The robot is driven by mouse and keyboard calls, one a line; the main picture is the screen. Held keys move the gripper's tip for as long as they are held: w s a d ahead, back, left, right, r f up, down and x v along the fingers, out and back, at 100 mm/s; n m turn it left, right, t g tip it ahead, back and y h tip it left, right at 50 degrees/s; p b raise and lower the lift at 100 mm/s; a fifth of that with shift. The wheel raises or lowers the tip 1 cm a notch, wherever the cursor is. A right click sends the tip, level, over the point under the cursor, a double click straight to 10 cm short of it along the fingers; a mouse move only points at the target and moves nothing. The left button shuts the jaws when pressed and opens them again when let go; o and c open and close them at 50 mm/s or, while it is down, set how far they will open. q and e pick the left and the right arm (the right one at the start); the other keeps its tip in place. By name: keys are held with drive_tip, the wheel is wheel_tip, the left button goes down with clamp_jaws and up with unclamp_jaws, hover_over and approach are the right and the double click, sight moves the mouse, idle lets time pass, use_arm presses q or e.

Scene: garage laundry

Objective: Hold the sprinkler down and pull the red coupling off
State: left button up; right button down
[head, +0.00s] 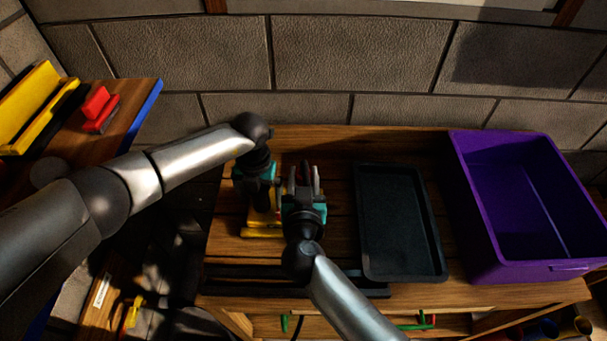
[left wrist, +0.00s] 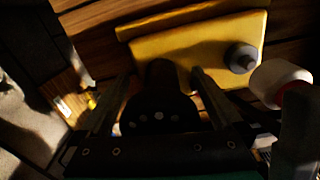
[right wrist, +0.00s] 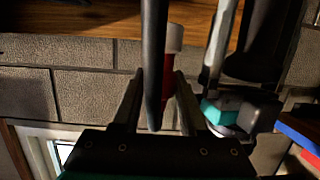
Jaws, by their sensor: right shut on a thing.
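The sprinkler's yellow base (head: 262,232) lies on the wooden bench, partly hidden under my grippers. In the left wrist view the flat yellow base (left wrist: 185,50) carries a dark round knob (left wrist: 241,58), with a white and red part (left wrist: 280,80) beside it. My left gripper (head: 262,207) is over the base, its fingers (left wrist: 163,85) wide apart with a dark rounded piece between them. My right gripper (head: 304,176) is just right of it, shut on the red coupling (right wrist: 171,82), which has a white end. A dark bar partly hides the coupling; the exact contact is unclear.
A black tray (head: 400,272) lies right of my right gripper, and a purple bin (head: 512,272) stands at the bench's right end. A side table (head: 128,110) with yellow and red items is at left. A block wall is behind.

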use_arm(q)
drive_tip(key=shift+d+r, duration=0.1)
drive_tip(key=shift+r, duration=3.9)
